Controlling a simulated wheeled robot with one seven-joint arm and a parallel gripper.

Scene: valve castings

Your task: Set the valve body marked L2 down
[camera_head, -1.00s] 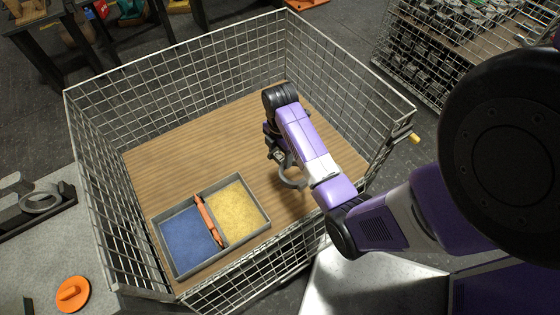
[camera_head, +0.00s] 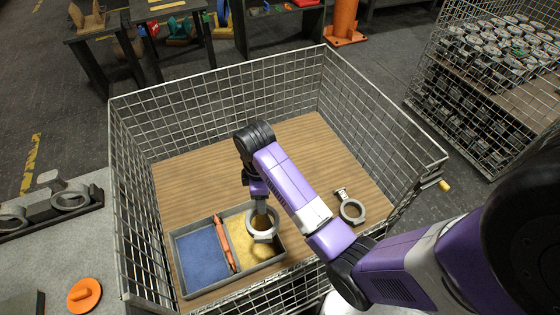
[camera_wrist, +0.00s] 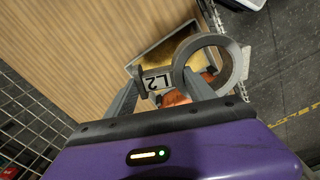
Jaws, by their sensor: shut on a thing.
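The valve body marked L2 is a grey metal ring (camera_head: 262,237) with a flat tag. In the wrist view the ring (camera_wrist: 236,66) and the tag reading L2 (camera_wrist: 157,82) show clearly. My gripper (camera_head: 259,193) is shut on it by the tag end, and its fingers (camera_wrist: 160,92) also show in the wrist view. The ring appears over the yellow compartment (camera_head: 237,232) of a grey two-part tray (camera_head: 181,262). I cannot tell whether it touches the tray.
The tray's other compartment is blue (camera_head: 203,262), with an orange bar (camera_head: 224,243) on the divider. A second grey ring part (camera_head: 342,213) lies on the wooden floor (camera_head: 195,180) to the right. Wire mesh walls (camera_head: 220,100) enclose everything. The back of the floor is clear.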

